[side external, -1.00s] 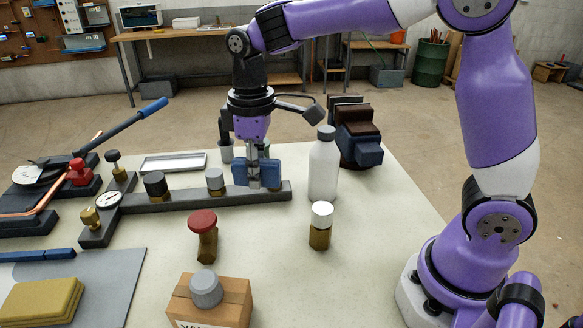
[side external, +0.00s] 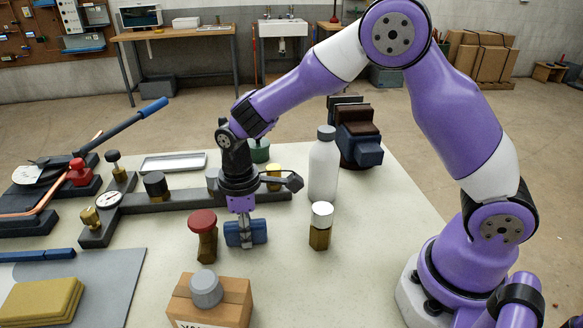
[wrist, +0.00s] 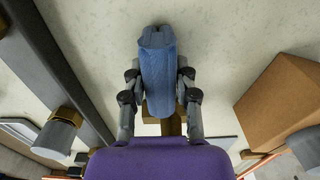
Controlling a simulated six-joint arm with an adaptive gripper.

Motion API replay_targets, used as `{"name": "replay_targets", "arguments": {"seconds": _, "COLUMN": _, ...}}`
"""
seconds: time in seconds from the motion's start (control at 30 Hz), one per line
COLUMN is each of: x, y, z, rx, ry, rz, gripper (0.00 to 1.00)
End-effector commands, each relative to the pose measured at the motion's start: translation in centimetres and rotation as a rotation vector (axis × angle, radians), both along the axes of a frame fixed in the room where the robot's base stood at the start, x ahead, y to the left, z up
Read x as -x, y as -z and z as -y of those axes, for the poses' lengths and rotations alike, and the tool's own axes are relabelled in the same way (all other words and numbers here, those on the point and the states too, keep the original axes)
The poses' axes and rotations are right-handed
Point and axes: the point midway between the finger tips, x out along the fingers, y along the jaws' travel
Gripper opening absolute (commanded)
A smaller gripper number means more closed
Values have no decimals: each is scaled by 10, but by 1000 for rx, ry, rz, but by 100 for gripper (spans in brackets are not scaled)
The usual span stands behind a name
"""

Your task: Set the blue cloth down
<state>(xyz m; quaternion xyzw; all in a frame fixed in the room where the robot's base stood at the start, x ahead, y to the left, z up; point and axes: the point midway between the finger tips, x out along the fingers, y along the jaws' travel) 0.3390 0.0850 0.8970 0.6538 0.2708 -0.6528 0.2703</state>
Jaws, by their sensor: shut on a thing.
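The blue cloth (side external: 246,233) is a small folded pad in the side view. My gripper (side external: 245,238) is shut on it and points down, holding it low over the pale tabletop (side external: 385,215). Whether the cloth touches the table, I cannot tell. In the wrist view the cloth (wrist: 158,72) stands between my two fingers (wrist: 160,95), over bare tabletop.
A red-capped brass valve (side external: 205,235) stands close left of the cloth. A white-capped brass fitting (side external: 321,226) and a white bottle (side external: 323,165) stand to the right. A cardboard box (side external: 222,303) is in front. The dark manifold bar (side external: 185,197) lies behind. Tabletop at right is clear.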

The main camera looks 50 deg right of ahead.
Motion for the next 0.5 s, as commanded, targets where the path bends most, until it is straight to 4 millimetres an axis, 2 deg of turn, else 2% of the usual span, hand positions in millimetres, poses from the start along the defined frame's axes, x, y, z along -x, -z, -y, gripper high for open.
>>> {"name": "replay_targets", "arguments": {"seconds": 0.17, "x": 0, "y": 3, "z": 0, "rx": 0, "ry": 0, "rz": 0, "gripper": 0}}
{"name": "replay_targets", "arguments": {"seconds": 0.2, "x": 0, "y": 3, "z": 0, "rx": 0, "ry": 0, "rz": 0, "gripper": 53}}
{"name": "replay_targets", "arguments": {"seconds": 0.23, "x": 0, "y": 3, "z": 0, "rx": 0, "ry": 0, "rz": 0, "gripper": 62}}
{"name": "replay_targets", "arguments": {"seconds": 0.5, "x": 0, "y": 3, "z": 0, "rx": 0, "ry": 0, "rz": 0, "gripper": 62}}
